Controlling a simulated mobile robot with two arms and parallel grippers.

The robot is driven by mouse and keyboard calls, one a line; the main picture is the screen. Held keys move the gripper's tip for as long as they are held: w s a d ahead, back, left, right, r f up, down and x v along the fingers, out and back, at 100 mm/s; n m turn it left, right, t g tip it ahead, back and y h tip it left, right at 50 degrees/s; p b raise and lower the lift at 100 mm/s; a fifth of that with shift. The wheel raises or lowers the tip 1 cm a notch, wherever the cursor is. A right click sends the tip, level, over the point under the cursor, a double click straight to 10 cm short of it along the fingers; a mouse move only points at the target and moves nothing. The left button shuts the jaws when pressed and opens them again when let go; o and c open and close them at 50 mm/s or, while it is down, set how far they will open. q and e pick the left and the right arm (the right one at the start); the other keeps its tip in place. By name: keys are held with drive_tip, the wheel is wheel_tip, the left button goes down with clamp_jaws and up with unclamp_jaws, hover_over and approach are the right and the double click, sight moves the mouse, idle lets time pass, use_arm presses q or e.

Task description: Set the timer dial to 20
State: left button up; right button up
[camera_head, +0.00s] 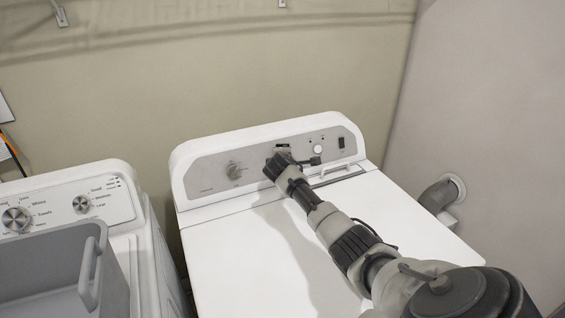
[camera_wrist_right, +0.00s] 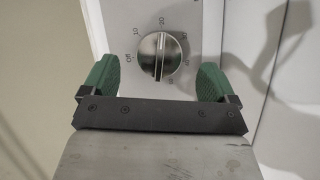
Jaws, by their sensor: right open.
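The timer dial (camera_wrist_right: 159,56) is a round silver knob with a raised bar, on a grey panel marked Off, 10, 20 and higher. The bar runs nearly upright in the wrist view, its upper end close to the 20 mark; I cannot tell its exact setting. My right gripper (camera_wrist_right: 158,78) is open, with one green finger on each side of the dial and a visible gap at both sides. In the head view my right gripper (camera_head: 276,163) is at the dryer's control panel (camera_head: 210,180) and covers part of it. My left gripper is out of view.
A silver knob (camera_head: 234,170) sits on the panel left of my gripper. The white dryer (camera_head: 235,260) has a clear top under my arm. A washer (camera_head: 120,205) with a grey basket (camera_head: 55,262) stands at left. A wall hose (camera_head: 440,193) is at right.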

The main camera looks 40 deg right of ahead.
drive_tip(key=v, duration=0.7)
idle(0.6)
